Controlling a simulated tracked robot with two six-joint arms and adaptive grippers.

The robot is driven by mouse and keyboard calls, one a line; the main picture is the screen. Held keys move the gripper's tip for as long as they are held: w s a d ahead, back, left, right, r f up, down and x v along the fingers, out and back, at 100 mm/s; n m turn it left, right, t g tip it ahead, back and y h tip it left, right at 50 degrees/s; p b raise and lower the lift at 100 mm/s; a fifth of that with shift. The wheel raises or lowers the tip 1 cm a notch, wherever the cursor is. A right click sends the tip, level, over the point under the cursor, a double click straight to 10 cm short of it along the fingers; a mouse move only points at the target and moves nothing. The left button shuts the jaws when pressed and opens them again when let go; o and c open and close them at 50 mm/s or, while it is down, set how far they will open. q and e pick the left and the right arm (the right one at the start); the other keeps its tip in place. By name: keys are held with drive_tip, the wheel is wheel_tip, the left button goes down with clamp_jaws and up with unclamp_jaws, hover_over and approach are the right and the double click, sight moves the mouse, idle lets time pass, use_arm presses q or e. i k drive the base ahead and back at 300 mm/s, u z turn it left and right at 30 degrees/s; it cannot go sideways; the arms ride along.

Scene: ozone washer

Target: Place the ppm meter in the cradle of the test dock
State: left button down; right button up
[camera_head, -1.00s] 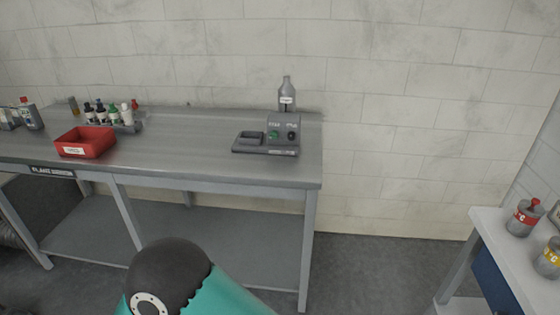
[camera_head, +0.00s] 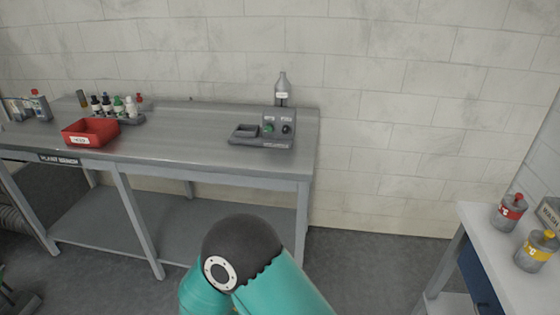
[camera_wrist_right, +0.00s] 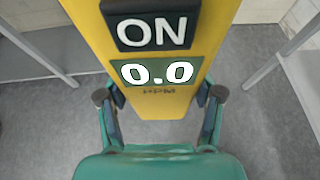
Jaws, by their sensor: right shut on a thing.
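The yellow ppm meter (camera_wrist_right: 160,85) fills the upper middle of the right wrist view, with a dark "ON" label and a green display reading 0.0. My right gripper (camera_wrist_right: 160,100) is shut on the meter, one finger on each side. The grey test dock (camera_head: 277,143) stands near the right end of the workbench in the head view. Its cradle (camera_head: 246,130) is the low recessed part on the left and looks empty. The meter is not visible in the head view. A small part of my left gripper (camera_head: 18,297) seems to show at the lower left corner, too cut off to judge.
The grey workbench (camera_head: 200,160) holds a red bin (camera_head: 90,133), several small bottles (camera_head: 118,108), and a clear bottle (camera_head: 282,90) behind the dock. A white side table (camera_head: 500,255) at right carries red-labelled (camera_head: 509,212) and yellow-labelled (camera_head: 537,251) containers. Floor before the bench is open.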

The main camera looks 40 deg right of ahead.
sight(247, 133)
drive_tip(key=z, duration=0.3)
drive_tip(key=i, duration=0.25)
drive_tip(key=z, duration=0.85)
drive_tip(key=i, duration=0.8)
drive_tip(key=u, duration=0.2)
drive_tip(key=k, duration=0.8)
drive_tip(key=z, duration=0.2)
drive_tip(key=i, duration=0.8)
drive_tip(key=u, duration=0.1)
